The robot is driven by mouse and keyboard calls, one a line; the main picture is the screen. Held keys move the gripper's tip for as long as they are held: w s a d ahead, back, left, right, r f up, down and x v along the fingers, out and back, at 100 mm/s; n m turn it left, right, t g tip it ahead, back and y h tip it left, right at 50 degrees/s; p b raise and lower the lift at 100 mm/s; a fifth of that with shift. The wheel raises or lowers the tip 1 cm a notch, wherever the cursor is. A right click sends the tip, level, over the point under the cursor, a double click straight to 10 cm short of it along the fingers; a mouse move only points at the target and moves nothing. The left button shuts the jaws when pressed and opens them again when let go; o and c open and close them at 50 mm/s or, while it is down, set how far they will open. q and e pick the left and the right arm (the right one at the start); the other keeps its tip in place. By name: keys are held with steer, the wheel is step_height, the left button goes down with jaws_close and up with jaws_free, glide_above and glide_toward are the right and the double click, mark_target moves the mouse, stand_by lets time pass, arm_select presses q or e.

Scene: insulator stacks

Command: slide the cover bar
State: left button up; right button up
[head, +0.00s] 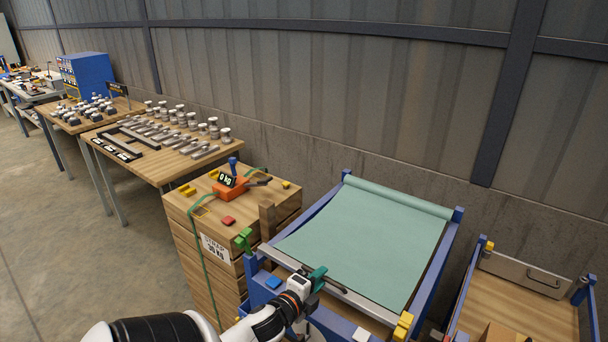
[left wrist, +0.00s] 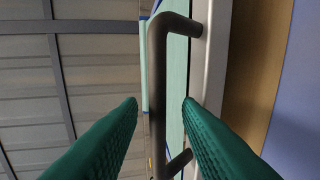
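The cover bar (head: 355,298) is a light grey bar along the near edge of a pale green sheet (head: 365,240) on a blue-framed bin (head: 436,275). In the left wrist view, the bar (left wrist: 212,80) carries a dark handle (left wrist: 157,90). My left gripper (head: 317,279) is at the bar, left of its middle. In the left wrist view, its green fingers (left wrist: 160,103) are open, one on each side of the handle, with visible gaps. My right gripper is not in view.
A wooden crate stack (head: 215,275) with an orange strapping tool (head: 231,190) stands close on the left. Another blue-framed bin (head: 515,310) stands at the right. A table (head: 180,165) with several metal parts lies beyond the crates. The corrugated wall runs behind.

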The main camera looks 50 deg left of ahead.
arm_select(q)
steer(key=b+v, duration=0.1)
steer(key=v, duration=0.9)
steer(key=shift+s, duration=0.15)
